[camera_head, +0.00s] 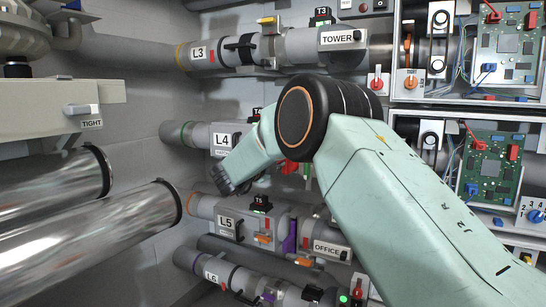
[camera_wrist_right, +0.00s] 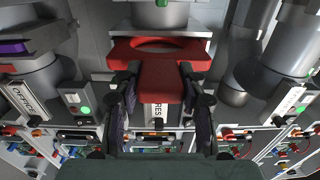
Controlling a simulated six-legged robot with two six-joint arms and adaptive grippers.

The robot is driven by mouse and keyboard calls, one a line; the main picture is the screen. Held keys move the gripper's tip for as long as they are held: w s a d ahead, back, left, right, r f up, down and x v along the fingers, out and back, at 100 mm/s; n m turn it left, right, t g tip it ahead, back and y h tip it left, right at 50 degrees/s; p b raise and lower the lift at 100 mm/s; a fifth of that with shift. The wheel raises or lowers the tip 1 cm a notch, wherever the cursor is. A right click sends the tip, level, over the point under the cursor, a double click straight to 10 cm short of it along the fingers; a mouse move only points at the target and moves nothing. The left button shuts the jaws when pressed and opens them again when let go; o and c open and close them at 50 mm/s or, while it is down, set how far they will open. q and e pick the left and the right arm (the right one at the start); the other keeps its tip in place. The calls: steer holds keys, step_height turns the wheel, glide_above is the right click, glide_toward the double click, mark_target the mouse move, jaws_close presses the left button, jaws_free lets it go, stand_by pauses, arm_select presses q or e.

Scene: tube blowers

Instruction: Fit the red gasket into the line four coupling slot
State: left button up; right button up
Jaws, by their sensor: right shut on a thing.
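The red gasket (camera_wrist_right: 162,72) is a flat ring-ended piece with a block-like handle. In the right wrist view my right gripper (camera_wrist_right: 160,100) has its two dark fingers on either side of the handle and is shut on it. The ring end points away from me, close to a grey pipe and coupling (camera_wrist_right: 160,15); I cannot tell whether it is inside the slot. In the head view the line four pipe, labelled L4 (camera_head: 222,139), sits mid-left, and my right arm hides most of its coupling. My left gripper is in neither view.
Above is line L3 (camera_head: 198,54) with the TOWER box (camera_head: 341,37); below are L5 (camera_head: 226,222) and L6 (camera_head: 211,276). Open electronics boxes (camera_head: 510,50) line the right. Shiny tubes (camera_head: 90,240) fill the lower left. A purple piece (camera_wrist_right: 15,48) shows at the wrist view's left.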

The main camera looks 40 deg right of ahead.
steer(key=shift+p+x, duration=0.95)
steer(key=shift+x, duration=2.35)
steer(key=shift+d+f, duration=0.1)
steer(key=o, duration=1.3)
steer(key=v, duration=1.2)
